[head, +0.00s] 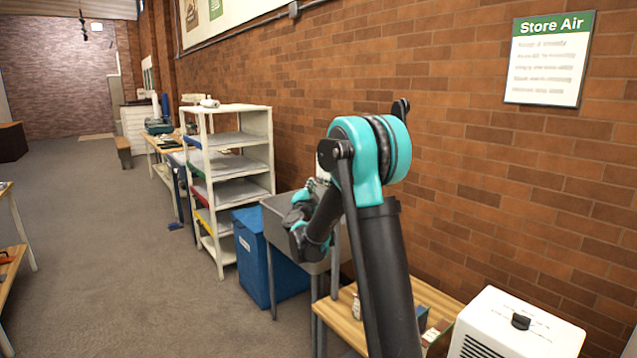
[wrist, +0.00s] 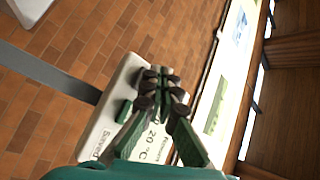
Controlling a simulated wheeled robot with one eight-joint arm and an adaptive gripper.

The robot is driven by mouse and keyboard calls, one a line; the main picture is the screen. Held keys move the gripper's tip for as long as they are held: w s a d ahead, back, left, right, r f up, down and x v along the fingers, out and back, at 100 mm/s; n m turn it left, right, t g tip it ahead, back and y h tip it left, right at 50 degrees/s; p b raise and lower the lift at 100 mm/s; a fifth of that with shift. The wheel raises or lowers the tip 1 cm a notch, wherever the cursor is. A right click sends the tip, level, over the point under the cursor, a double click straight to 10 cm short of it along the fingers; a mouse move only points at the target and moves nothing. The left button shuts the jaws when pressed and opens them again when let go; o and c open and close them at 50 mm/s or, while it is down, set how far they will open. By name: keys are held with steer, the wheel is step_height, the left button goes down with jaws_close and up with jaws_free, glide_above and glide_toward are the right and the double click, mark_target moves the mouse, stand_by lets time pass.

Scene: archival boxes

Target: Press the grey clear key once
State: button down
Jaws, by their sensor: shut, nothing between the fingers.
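In the wrist view my gripper (wrist: 163,82) has its green fingers drawn together at dark tips, with nothing between them. It is in front of a white panel (wrist: 97,122), which appears tilted in the picture. The panel carries printed words, including "20 °C" and "Saved", partly covered by the fingers. A small green piece shows on the panel's left side; I cannot tell if it is a key. I cannot make out the grey clear key; the fingers hide part of the panel. I cannot tell whether the tips touch it. In the head view my arm hides most of this area.
In the head view a grey table (head: 283,207) stands behind my arm, beside a blue bin (head: 254,262). A white shelf unit (head: 262,150) stands further back. A white vented box (head: 515,330) is at the lower right. The brick wall (head: 480,190) runs close on the right; floor is open at left.

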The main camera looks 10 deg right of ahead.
steer(key=shift+d, duration=0.15)
steer(key=shift+w+d, duration=0.2)
steer(key=shift+w+d, duration=0.2)
steer(key=shift+d, duration=0.2)
stand_by(0.8)
steer(key=shift+a, duration=0.15)
steer(key=shift+s+a, duration=0.45)
steer(key=shift+a, duration=0.15)
steer(key=shift+s+a, duration=0.4)
steer(key=shift+a, duration=0.35)
steer(key=shift+s+a, duration=0.45)
steer(key=shift+a, duration=0.25)
steer(key=shift+s+a, duration=0.4)
steer(key=shift+a, duration=0.35)
